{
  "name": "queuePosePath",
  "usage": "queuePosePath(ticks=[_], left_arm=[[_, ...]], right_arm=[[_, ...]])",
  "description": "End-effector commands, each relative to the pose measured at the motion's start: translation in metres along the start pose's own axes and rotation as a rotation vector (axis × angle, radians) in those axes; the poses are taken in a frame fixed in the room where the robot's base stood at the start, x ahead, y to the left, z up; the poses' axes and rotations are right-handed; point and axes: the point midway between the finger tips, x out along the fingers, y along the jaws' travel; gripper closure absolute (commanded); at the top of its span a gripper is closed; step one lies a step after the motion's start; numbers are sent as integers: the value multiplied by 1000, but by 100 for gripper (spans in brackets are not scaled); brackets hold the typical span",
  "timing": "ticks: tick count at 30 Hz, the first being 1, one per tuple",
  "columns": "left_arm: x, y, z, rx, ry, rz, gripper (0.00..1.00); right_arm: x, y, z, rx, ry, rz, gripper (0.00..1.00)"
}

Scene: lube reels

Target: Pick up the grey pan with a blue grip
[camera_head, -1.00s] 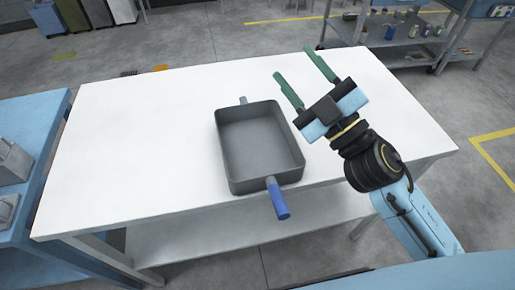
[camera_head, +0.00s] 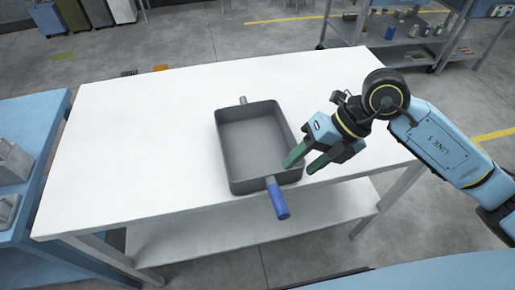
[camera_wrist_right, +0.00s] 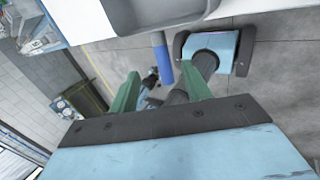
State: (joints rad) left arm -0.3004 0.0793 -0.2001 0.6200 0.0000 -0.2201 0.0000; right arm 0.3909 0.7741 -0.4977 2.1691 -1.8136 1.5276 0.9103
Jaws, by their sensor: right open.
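The grey pan (camera_head: 258,143) sits on the white table with its blue grip (camera_head: 278,198) sticking out over the front edge. A short grey-blue handle stub (camera_head: 243,100) is on its far side. My right gripper (camera_head: 299,169) is open, its green fingers pointing left and down at the pan's front right corner, close to the blue grip but not around it. In the right wrist view, the pan (camera_wrist_right: 165,12) is at the top and the blue grip (camera_wrist_right: 163,58) hangs beyond the open fingers (camera_wrist_right: 160,92). My left gripper is not in view.
The white table (camera_head: 130,140) is otherwise clear, with a lower shelf (camera_head: 190,235) beneath. A blue bench (camera_head: 30,130) with grey items stands at the left. A shelf cart with bottles (camera_head: 400,40) stands at the back right.

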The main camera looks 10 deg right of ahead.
Motion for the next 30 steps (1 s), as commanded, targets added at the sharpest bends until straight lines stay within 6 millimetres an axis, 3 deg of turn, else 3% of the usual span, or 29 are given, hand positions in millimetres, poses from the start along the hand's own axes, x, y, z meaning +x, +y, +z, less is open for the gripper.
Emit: queuePosePath(ticks=[3, 9, 14, 24, 30], left_arm=[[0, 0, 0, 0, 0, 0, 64], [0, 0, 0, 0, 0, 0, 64], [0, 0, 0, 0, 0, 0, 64], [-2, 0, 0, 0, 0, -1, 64], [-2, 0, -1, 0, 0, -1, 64]], right_arm=[[26, 2, -1, 0, 6, 7, 52], [55, 2, 0, -1, 2, 6, 52], [65, 1, 0, -2, 2, 6, 52], [110, -2, 5, -1, 3, 6, 52], [113, -2, 5, -2, 1, 7, 52]])
